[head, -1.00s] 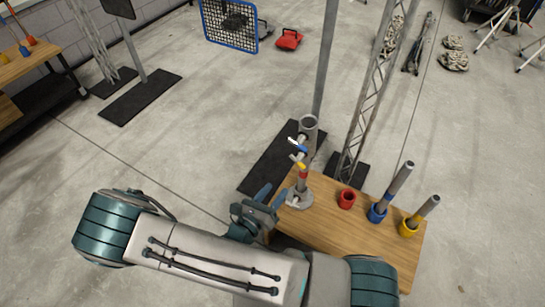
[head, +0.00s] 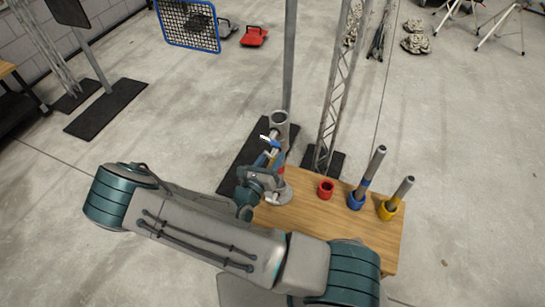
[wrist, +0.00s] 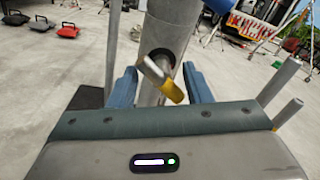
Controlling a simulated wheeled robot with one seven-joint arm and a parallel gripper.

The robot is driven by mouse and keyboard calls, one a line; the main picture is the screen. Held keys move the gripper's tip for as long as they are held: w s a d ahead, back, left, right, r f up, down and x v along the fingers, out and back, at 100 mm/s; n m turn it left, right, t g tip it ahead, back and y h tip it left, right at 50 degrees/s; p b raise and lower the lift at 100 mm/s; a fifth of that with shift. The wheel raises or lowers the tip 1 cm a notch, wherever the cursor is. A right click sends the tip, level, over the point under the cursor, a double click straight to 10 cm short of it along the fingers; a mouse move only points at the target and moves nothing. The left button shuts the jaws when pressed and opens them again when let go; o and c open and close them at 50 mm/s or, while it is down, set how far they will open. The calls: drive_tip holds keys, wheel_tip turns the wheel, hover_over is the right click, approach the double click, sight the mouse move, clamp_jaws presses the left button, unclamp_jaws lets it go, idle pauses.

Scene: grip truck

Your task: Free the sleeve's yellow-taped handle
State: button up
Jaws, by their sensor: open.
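The grey sleeve (head: 279,122) stands upright on a stand at the back left corner of the wooden table. In the wrist view the sleeve (wrist: 172,28) has a dark opening, and the short handle with yellow tape (wrist: 173,91) sticks out of it, tilted down to the right. My gripper (wrist: 160,72) is open, with one blue finger on each side of the handle; I see no finger closed on it. In the head view my gripper (head: 269,160) covers the yellow tape. The blue-taped handle (head: 270,141) shows higher on the sleeve.
On the table (head: 335,225) stand a red cup (head: 326,189), a blue holder (head: 355,200) with a grey rod and a yellow holder (head: 388,210) with another. A grey pole (head: 289,60) and a lattice truss (head: 333,110) rise behind the sleeve.

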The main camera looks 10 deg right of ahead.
drive_tip(key=shift+w+d, duration=0.25)
drive_tip(key=shift+w, duration=0.05)
clamp_jaws()
drive_tip(key=shift+s, duration=0.1)
idle(1.0)
unclamp_jaws()
drive_tip(key=shift+a, duration=0.1)
drive_tip(key=v, duration=1.3)
drive_tip(key=shift+s+a, duration=0.2)
drive_tip(key=shift+s, duration=0.1)
drive_tip(key=shift+c, duration=0.4)
